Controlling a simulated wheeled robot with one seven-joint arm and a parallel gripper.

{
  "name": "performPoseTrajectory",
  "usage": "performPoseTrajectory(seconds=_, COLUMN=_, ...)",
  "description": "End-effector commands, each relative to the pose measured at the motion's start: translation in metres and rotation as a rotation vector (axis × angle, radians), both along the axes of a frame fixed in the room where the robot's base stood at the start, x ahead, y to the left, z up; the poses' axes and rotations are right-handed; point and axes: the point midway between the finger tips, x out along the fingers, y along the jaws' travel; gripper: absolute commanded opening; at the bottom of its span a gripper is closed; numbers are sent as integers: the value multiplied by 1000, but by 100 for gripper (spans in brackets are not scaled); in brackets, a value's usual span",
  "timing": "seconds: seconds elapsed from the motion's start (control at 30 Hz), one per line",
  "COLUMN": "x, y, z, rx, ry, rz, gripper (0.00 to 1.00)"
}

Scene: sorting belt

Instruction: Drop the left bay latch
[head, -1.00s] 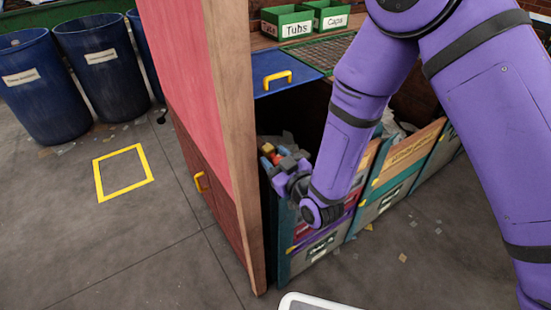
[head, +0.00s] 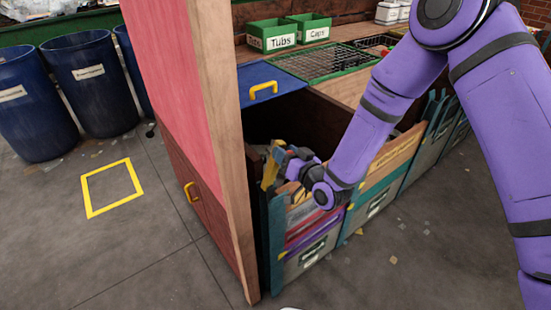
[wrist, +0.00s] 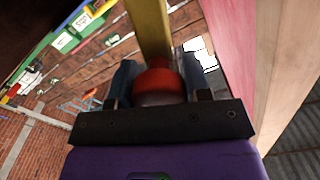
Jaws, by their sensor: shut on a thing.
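My gripper (head: 280,158) is at the open mouth of the left bay, just right of the pink and wooden panel. In the wrist view my gripper (wrist: 158,88) is closed around a red, rounded grip (wrist: 158,80). A yellow bar (wrist: 149,28) runs away from that grip; I take both to be the left bay latch. In the head view a yellow piece (head: 268,174) shows beside my fingers, above the teal post. The fingers hide part of it, and I cannot tell whether the latch is up or down.
The tall pink panel (head: 165,65) stands close on the left. A blue lid (head: 268,80) with a yellow handle lies behind the bay. Grey crates (head: 312,258) line the front. Green tubs (head: 272,37) stand at the back. The floor at left front is clear.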

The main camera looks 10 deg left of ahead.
Motion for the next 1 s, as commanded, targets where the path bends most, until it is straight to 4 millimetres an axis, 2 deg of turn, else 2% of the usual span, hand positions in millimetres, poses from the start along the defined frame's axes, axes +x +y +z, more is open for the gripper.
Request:
performPoseTrajectory(seconds=0.5, x=44, y=-39, z=-40, rx=321, ry=375, rz=-4, gripper=2)
performPoseTrajectory(seconds=1.0, x=66, y=-57, z=-95, rx=620, ry=724, rz=-2, gripper=2)
